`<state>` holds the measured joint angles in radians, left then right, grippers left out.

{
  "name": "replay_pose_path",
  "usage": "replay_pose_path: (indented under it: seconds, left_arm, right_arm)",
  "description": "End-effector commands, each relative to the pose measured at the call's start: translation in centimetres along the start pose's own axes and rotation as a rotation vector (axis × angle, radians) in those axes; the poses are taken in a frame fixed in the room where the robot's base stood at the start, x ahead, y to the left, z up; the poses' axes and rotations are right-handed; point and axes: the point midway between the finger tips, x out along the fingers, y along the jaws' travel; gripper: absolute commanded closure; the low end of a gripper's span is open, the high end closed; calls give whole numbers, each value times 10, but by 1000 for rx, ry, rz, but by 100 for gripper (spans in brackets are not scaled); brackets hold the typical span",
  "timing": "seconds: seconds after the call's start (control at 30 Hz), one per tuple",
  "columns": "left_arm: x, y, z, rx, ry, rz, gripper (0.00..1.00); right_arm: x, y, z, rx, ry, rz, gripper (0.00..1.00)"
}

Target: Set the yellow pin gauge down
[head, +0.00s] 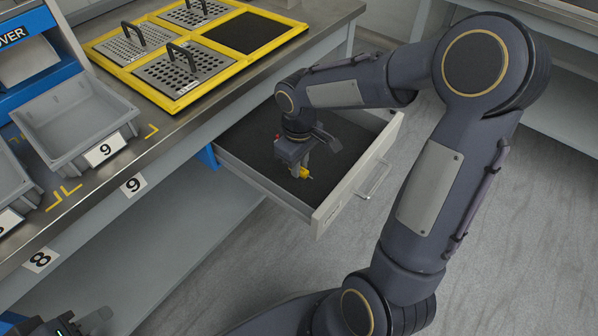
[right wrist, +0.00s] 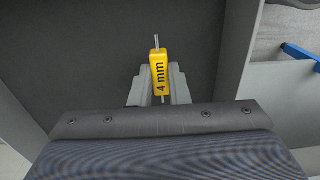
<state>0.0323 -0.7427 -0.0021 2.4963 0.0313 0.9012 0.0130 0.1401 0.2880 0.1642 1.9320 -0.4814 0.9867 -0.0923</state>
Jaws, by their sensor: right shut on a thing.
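The yellow pin gauge (head: 306,174) has a yellow handle marked "4 mm" with a thin metal pin at each end. My right gripper (head: 300,168) is shut on it, inside the open drawer (head: 330,218). In the right wrist view, the gauge (right wrist: 159,74) sits between the two grey fingers (right wrist: 160,88), over the dark drawer floor (right wrist: 100,60). I cannot tell whether it touches the floor. My left gripper (head: 88,322) shows only partly at the bottom left edge, and its opening is not clear.
The drawer's front wall with a handle (head: 374,180) and its side walls surround my right gripper. On the bench above are a yellow-framed tray (head: 95,54) with perforated, handled plates and a grey bin (head: 62,158) labelled 9. The drawer floor around the gauge looks bare.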

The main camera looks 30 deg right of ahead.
Motion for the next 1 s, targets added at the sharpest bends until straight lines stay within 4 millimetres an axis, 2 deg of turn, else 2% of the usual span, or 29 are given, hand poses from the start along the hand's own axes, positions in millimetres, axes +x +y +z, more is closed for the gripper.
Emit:
replay_pose_path:
  seconds: [0.03, 0.1, 0.53, 0.57, 0.7, 1.0]
  left_arm:
    - [7, -3, 4, 0, 0, 0, 64]
    - [9, -4, 5, 0, 0, 0, 64]
    - [11, -5, 6, 0, 0, 0, 64]
    - [10, -5, 5, 0, 0, 0, 64]
    - [10, -4, 5, 0, 0, 0, 64]
    - [9, -4, 4, 0, 0, 0, 64]
  right_arm:
    - [14, -1, 1, -2, -4, -2, 100]
    - [22, -1, 1, -2, -3, -2, 100]
    - [27, -1, 0, -2, -1, -1, 100]
    - [26, -1, 0, -2, 0, -1, 81]
    - [26, -1, 0, -2, -1, -1, 63]
    - [23, -1, 0, -1, -1, -1, 63]
